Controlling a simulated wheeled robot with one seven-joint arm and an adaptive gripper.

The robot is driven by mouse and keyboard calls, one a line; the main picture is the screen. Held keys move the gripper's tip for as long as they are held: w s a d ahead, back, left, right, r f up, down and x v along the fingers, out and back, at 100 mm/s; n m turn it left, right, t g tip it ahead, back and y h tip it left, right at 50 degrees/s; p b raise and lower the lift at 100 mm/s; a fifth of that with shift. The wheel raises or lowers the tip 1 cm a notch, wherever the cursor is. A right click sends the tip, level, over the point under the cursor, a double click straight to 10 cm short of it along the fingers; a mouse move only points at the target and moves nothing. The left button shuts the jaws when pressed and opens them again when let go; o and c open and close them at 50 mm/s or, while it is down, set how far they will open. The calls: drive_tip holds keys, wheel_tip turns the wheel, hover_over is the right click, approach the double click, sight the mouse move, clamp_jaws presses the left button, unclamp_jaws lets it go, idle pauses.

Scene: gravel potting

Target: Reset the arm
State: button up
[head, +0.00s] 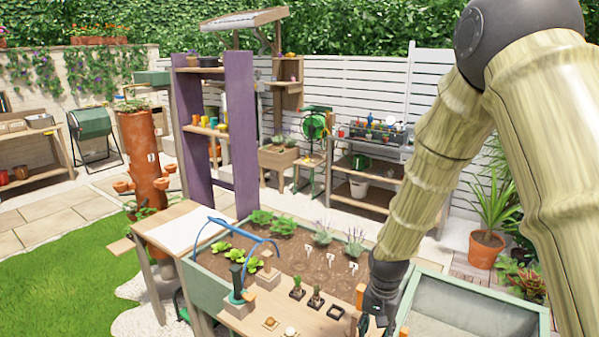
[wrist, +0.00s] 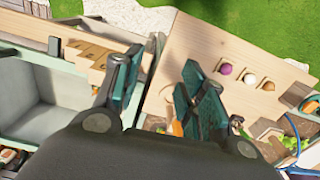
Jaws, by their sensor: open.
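My arm comes down from the upper right of the head view, and my gripper (head: 378,309) hangs at the right end of the wooden bench (head: 250,322). In the wrist view my gripper (wrist: 160,90) has its two teal fingers spread wide with nothing between them. Below the fingers is the bench's wooden top (wrist: 190,45). The fingers look apart from the things on the bench, though their exact height is hard to tell.
A planter bed (head: 340,268) with seedlings lies behind the bench. Small black pots (head: 297,290) stand near my gripper. A green-framed bin (head: 470,300) is to the right. In the wrist view, a purple ball (wrist: 225,69) sits in a bench hole. Grass lies beyond.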

drive_tip(key=s+d+f+n, duration=0.1)
drive_tip(key=s+f+n, duration=0.1)
drive_tip(key=s+f, duration=1.2)
drive_tip(key=s+d+f+n+b, duration=0.1)
drive_tip(key=s+f, duration=0.6)
drive_tip(key=s, duration=0.3)
drive_tip(key=s+d+f+n+b, duration=0.1)
drive_tip(key=s+f+n, duration=0.1)
drive_tip(key=s+f, duration=0.5)
drive_tip(key=s, duration=0.3)
drive_tip(key=shift+d+n, duration=0.25)
drive_tip(key=shift+n, duration=0.05)
drive_tip(key=shift+s, duration=0.1)
